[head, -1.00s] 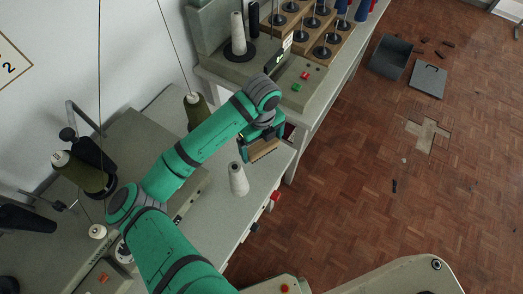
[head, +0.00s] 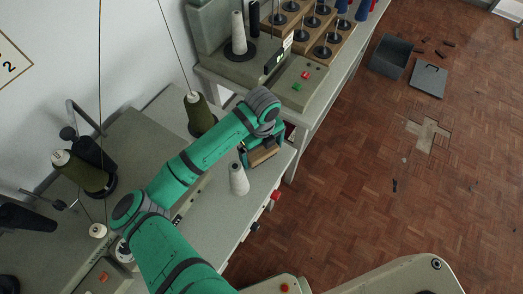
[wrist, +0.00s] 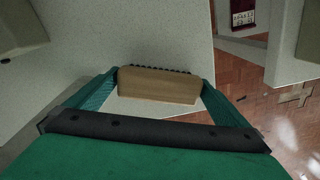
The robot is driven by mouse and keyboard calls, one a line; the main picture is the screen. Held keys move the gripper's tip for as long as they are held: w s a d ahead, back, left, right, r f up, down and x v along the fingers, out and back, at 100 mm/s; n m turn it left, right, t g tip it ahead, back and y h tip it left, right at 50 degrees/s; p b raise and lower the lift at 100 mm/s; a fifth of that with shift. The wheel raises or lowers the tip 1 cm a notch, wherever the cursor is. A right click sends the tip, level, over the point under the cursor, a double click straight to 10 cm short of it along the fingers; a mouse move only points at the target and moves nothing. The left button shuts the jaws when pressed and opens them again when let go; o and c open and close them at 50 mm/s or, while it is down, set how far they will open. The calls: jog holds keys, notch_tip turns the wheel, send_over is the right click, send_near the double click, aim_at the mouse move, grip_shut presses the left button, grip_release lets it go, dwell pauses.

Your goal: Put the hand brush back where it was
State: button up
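The hand brush (head: 262,156) has a pale wooden block. It is at the right end of the light grey sewing table (head: 212,207), beside the white thread cone. My gripper (head: 264,152) is over it, with the wrist above. In the wrist view the wooden block (wrist: 158,86) spans between the two green fingers of my gripper (wrist: 155,90), which meet its ends; a row of dark bristle tufts shows along its far edge. The brush is close over the table top; I cannot tell whether it touches. Part of it is hidden by the gripper.
A white thread cone (head: 238,179) stands just left of the brush. An olive cone (head: 199,114) stands behind. A grey machine box (head: 302,90) with buttons and a spool rack are at the back. A dustpan (head: 390,57) and scraps lie on the parquet floor.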

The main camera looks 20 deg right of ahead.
aim_at(262, 151)
notch_tip(262, 151, up, 12)
jog(key=shift+r, duration=0.15)
dwell(0.5)
dwell(0.4)
